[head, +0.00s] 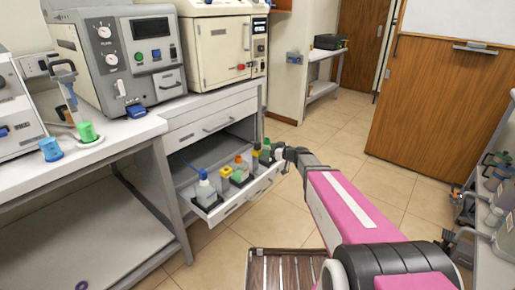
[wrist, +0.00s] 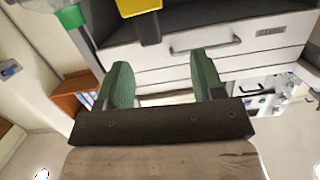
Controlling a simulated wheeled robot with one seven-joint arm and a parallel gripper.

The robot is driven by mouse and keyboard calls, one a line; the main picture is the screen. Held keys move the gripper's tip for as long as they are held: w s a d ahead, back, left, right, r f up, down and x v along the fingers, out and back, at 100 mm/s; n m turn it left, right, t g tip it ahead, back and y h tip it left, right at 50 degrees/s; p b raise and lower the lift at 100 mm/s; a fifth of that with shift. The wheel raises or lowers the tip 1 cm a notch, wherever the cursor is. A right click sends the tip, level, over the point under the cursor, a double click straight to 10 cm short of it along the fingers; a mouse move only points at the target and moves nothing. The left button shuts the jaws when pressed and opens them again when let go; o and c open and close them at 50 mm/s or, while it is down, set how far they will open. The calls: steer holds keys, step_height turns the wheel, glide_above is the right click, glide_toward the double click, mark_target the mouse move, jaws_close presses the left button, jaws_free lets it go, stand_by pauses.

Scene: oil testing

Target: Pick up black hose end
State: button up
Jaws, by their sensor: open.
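I cannot clearly make out the black hose end in either view. My gripper (wrist: 162,84) has two green fingers standing wide apart with nothing between them. In the head view, my gripper (head: 270,150) is small and partly hidden by my arm, beside the right end of the open drawer (head: 232,204). In the wrist view, a yellow piece (wrist: 138,7) with a dark stem hangs just beyond the fingers, apart from them. A green cap-like piece (wrist: 72,17) is at the upper left.
The drawer holds several bottles, including a blue-capped bottle (head: 203,186). Grey test machines (head: 122,56) and a cream cabinet (head: 222,45) stand on the benches. A shelf with containers (head: 495,190) is at the right. The tiled floor (head: 325,145) behind my arm is clear.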

mark_target(255, 144)
steer(key=shift+t, duration=0.4)
steer(key=x, duration=0.4)
steer(key=w+x, duration=0.1)
steer(key=x, duration=0.1)
steer(key=shift+d+r, duration=0.15)
steer(key=shift+r, duration=0.05)
steer(key=x, duration=0.5)
steer(key=shift+w+d+f, duration=0.1)
steer(key=shift+w+f, duration=0.05)
steer(key=shift+f, duration=0.25)
steer(key=c, duration=1)
